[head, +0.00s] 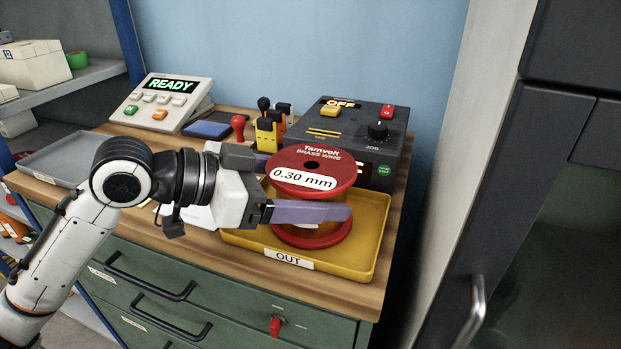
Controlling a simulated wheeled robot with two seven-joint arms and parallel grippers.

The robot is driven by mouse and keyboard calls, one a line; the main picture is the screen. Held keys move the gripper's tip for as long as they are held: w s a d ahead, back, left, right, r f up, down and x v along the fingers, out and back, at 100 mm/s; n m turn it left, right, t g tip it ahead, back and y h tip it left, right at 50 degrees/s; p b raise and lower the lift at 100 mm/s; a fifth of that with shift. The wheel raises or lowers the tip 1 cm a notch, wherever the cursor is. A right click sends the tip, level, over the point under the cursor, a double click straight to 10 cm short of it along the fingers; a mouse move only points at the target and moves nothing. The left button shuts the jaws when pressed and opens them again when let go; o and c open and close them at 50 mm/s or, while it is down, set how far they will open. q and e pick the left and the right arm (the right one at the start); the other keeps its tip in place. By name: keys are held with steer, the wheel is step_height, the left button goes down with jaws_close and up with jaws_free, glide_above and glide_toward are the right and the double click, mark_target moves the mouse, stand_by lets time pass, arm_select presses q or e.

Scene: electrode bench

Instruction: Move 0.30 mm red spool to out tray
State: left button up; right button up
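The red spool (312,158), labelled 0.30 mm and brass wire, stands upright within the yellow out tray (370,255). Its lower flange appears to be at the tray floor, but I cannot tell whether it rests there. My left gripper (304,188) reaches in from the left with its fingers around the spool. One purple finger crosses in front of the spool, below the top flange. The other finger is mostly hidden behind it. I cannot tell whether the fingers press on the spool. My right gripper is not in view.
A dark box (370,125) with an OFF display stands close behind the tray. Tools, with a red-handled one (238,127), stand behind my gripper. A READY panel (165,100) is at the back left. A grey tray (65,158) looks empty. A dark cabinet (530,190) is at right.

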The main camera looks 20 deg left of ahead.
arm_select(q)
steer(key=shift+r, duration=0.55)
steer(key=o, duration=2.1)
steer(key=shift+f, duration=0.55)
steer(key=shift+s+r, duration=0.15)
steer(key=b+v, duration=0.1)
steer(key=v, duration=1)
steer(key=shift+s+a+r, duration=0.1)
steer(key=shift+s+a, duration=0.15)
steer(key=shift+a, duration=0.05)
